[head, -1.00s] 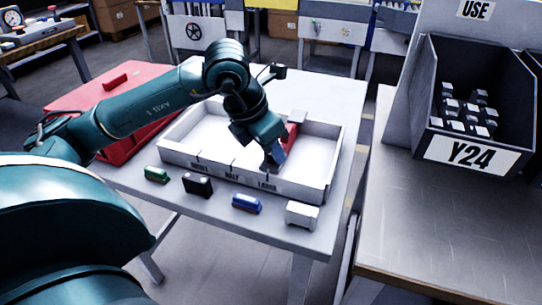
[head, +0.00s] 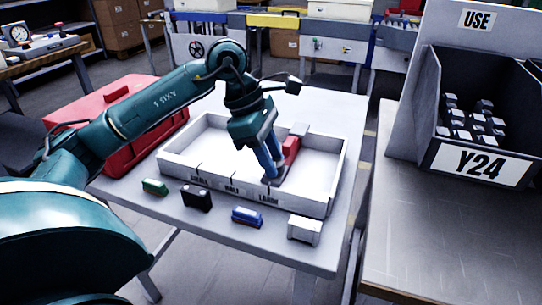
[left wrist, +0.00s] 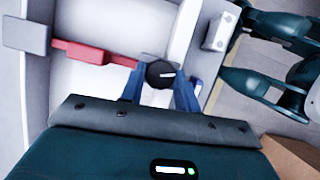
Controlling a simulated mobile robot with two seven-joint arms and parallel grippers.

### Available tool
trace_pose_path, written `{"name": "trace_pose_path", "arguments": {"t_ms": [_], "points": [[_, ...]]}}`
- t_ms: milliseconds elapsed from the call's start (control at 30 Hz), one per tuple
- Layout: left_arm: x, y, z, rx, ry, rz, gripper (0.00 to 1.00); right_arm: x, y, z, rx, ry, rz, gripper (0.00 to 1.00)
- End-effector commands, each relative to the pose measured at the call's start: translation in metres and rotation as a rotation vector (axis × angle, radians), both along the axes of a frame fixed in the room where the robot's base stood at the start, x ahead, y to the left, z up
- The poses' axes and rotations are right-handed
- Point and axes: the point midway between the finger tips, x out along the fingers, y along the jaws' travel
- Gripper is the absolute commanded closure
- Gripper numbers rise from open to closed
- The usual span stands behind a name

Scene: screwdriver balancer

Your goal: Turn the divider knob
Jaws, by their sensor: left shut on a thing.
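The black round knob (left wrist: 160,74) with a white line on its top shows in the left wrist view, at the end of the red divider bar (left wrist: 95,54). My left gripper (left wrist: 160,92) is shut on the knob, with one blue finger on each side. In the head view my left gripper (head: 268,168) points down into the white tray (head: 320,204), near its front wall. The red divider (head: 291,147) is just behind the fingers. The fingers mostly hide the knob in the head view. My right gripper is not in view.
A green block (head: 154,187), a black block (head: 196,197), a blue block (head: 246,216) and a white block (head: 304,230) stand along the table's front edge. A red case (head: 115,105) lies at the left. A dark bin (head: 475,155) marked Y24 stands at the right.

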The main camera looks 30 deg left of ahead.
Motion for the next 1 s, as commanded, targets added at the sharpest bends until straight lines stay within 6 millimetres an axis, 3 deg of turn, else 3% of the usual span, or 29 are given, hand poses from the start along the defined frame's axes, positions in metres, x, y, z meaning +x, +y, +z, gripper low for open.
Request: {"name": "trace_pose_path", "arguments": {"t_ms": [400,933,967,1000], "points": [[0.0016,0.0003,0.0004,0.001,-0.001,-0.186,0.91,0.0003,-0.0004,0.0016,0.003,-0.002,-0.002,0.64],[0.0016,0.0006,0.0001,0.002,-0.002,-0.209,0.91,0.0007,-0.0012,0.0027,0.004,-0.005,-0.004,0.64],[0.0016,0.0006,0.0001,0.002,-0.001,-0.208,0.68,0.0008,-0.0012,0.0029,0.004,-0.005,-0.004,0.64],[0.0016,0.0006,0.0001,0.002,-0.001,-0.208,0.65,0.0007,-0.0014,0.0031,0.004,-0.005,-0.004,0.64]]}}
